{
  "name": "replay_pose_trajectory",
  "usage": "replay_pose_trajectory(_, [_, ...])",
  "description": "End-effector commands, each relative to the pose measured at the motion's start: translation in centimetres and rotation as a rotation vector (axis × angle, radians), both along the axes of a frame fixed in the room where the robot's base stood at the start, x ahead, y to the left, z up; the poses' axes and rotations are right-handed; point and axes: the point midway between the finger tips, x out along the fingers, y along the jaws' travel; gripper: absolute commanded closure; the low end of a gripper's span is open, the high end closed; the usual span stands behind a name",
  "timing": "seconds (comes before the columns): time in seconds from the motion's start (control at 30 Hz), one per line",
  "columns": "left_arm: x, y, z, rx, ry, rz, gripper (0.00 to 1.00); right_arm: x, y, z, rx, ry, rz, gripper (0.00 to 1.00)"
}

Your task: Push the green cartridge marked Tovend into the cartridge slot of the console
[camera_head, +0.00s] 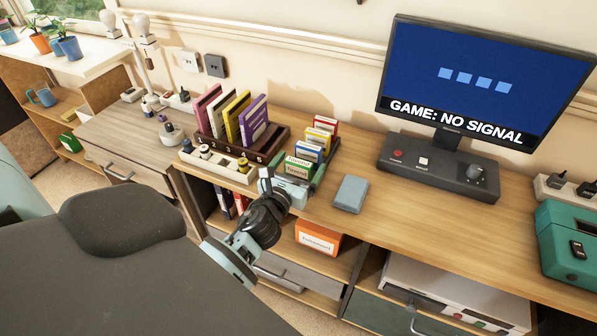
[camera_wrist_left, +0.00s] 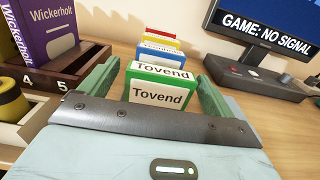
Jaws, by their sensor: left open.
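The green cartridge marked Tovend (camera_head: 298,170) stands upright at the near end of a row of cartridges; its label faces me in the left wrist view (camera_wrist_left: 158,94). My left gripper (camera_head: 296,178) is open around it, with one green finger on each side in the left wrist view (camera_wrist_left: 157,88). A gap shows beside each finger there, and no grip on the cartridge is visible. The dark console (camera_head: 438,168) sits below the monitor, to the right; I cannot make out its cartridge slot. My right gripper is not in view.
Blue, yellow and red cartridges (camera_head: 322,132) stand behind the green one. A brown rack of tall books (camera_head: 238,122) and a cream tray (camera_head: 222,172) are left. A grey-blue box (camera_head: 350,193) lies toward the console. A teal case (camera_head: 570,240) stands far right.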

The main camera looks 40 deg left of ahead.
Motion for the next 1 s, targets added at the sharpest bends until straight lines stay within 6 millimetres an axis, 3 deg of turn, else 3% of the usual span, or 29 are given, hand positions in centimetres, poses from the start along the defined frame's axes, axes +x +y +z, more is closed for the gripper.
replay_pose_trajectory(0.23, [0.06, 0.04, -0.05, 0.000, 0.001, 0.000, 0.14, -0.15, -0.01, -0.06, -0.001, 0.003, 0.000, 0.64])
replay_pose_trajectory(0.6, [0.05, 0.03, -0.01, -0.001, 0.000, 0.000, 0.60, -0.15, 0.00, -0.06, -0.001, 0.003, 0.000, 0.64])
replay_pose_trajectory(1.0, [0.09, 0.06, 0.92, 0.000, -0.002, 0.000, 0.61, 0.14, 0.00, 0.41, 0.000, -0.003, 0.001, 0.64])
